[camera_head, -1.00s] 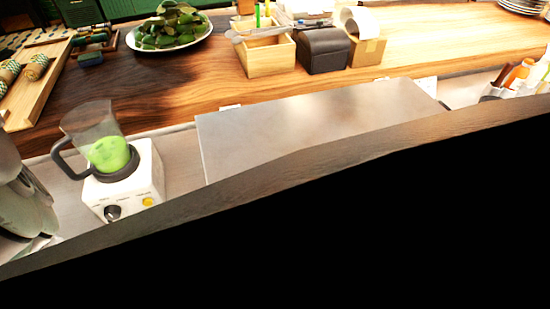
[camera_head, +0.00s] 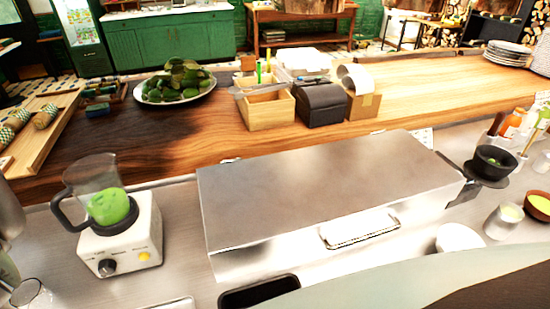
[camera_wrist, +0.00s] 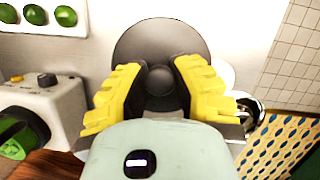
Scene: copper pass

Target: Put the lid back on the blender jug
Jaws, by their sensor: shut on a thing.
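The blender stands on the steel counter at the left of the head view. Its clear jug (camera_head: 98,178) has a black handle, green contents and an open top, and sits upright on a white base (camera_head: 122,238). In the wrist view, the white base (camera_wrist: 42,92) is at the left, with the jug's dark rim and green contents (camera_wrist: 18,135) below it. My gripper (camera_wrist: 159,82) has yellow fingers, shut on the round knob of a dark disc-shaped lid (camera_wrist: 150,38). The lid is apart from the jug. My gripper does not show in the head view.
A steel box-like unit (camera_head: 310,180) stands right of the blender. Behind are a wooden counter, a plate of green produce (camera_head: 175,84) and wooden boxes (camera_head: 266,108). Cups and bowls (camera_head: 503,220) stand at the right. A tray of green rounds (camera_wrist: 35,14) shows in the wrist view.

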